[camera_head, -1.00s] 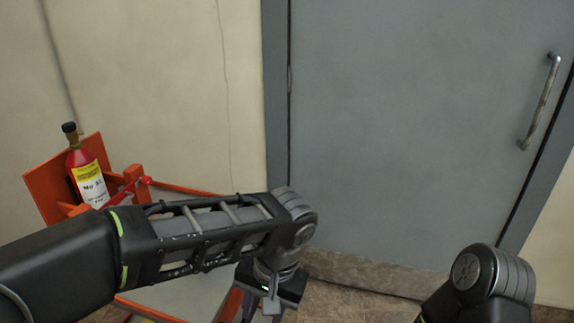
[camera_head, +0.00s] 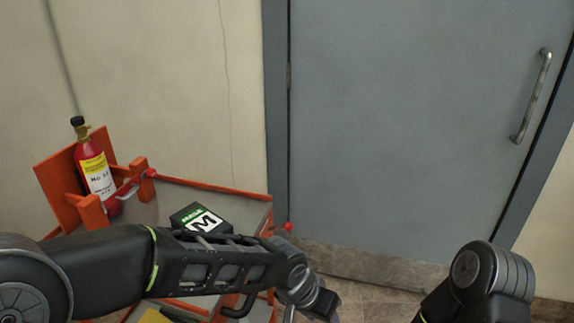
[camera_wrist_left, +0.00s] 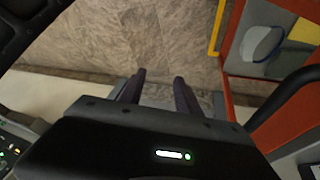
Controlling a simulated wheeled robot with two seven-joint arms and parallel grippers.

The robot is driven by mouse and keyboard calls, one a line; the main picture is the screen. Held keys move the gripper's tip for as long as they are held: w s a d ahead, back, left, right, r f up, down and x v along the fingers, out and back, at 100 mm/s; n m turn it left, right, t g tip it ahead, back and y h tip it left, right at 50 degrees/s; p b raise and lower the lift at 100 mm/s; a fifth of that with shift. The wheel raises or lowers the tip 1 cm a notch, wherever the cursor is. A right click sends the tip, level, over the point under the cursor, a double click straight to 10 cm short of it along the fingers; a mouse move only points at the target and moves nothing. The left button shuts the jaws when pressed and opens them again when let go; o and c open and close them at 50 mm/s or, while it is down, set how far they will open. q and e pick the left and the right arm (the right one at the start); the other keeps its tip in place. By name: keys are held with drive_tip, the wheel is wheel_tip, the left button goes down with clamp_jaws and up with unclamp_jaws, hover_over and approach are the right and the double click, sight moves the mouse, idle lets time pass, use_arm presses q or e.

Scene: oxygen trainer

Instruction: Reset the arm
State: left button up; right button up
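My left arm comes in from the left in the head view and crosses in front of the orange trolley. My left gripper shows in the left wrist view (camera_wrist_left: 158,92), where its two dark fingers stand apart with nothing between them, over brown floor tiles. In the head view its fingers are mostly hidden below the wrist. My right arm shows only as a dark joint at the lower right of the head view; its gripper is out of the picture.
The orange trolley (camera_head: 228,189) holds a red cylinder (camera_head: 95,170) with a yellow and white label in a rack, and a black box with a green and white label (camera_head: 202,219). A grey door (camera_head: 410,130) with a metal handle (camera_head: 532,97) is behind. Floor right of the trolley is clear.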

use_arm(q)
wheel_tip(320, 180, down, 8)
drive_tip(key=a+n+h+p, duration=0.1)
drive_tip(key=a+n+p, duration=0.1)
drive_tip(key=s+a+f+n+g+p, duration=0.1)
drive_tip(key=s+a+f+n+p, duration=0.4)
drive_tip(key=s+a+f, duration=0.7)
drive_tip(key=s+f+n, duration=0.1)
drive_tip(key=s, duration=0.2)
drive_tip(key=shift+a+g+y, duration=0.2)
drive_tip(key=shift+g+y, duration=0.2)
drive_tip(key=shift+c, duration=0.4)
idle(0.4)
